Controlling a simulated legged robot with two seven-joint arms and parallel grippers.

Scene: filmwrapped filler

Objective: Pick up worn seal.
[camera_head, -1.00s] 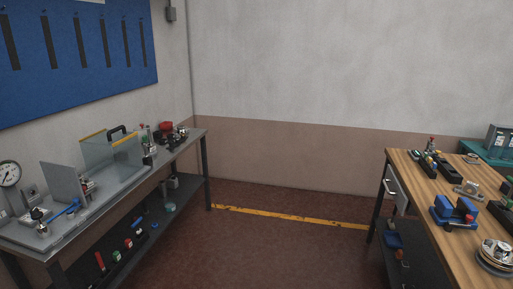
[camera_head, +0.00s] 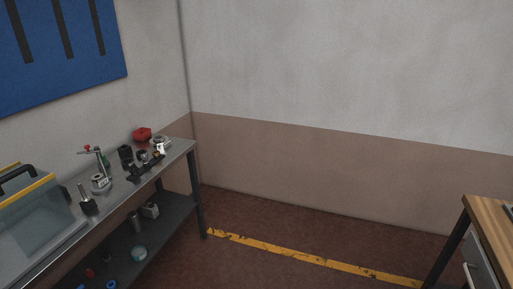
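I cannot make out the worn seal for certain in the head view. Several small metal and black parts (camera_head: 147,163) stand near the far end of the grey bench (camera_head: 185,150) at the left, too small to tell apart. A red item (camera_head: 142,134) sits behind them. Neither of my grippers shows in the view.
A clear box with a yellow rim and black handle (camera_head: 35,187) stands on the near part of the bench. A lower shelf (camera_head: 172,216) holds several items. A wooden-topped bench (camera_head: 492,222) is at the right. Floor with a yellow line (camera_head: 300,257) lies open between them.

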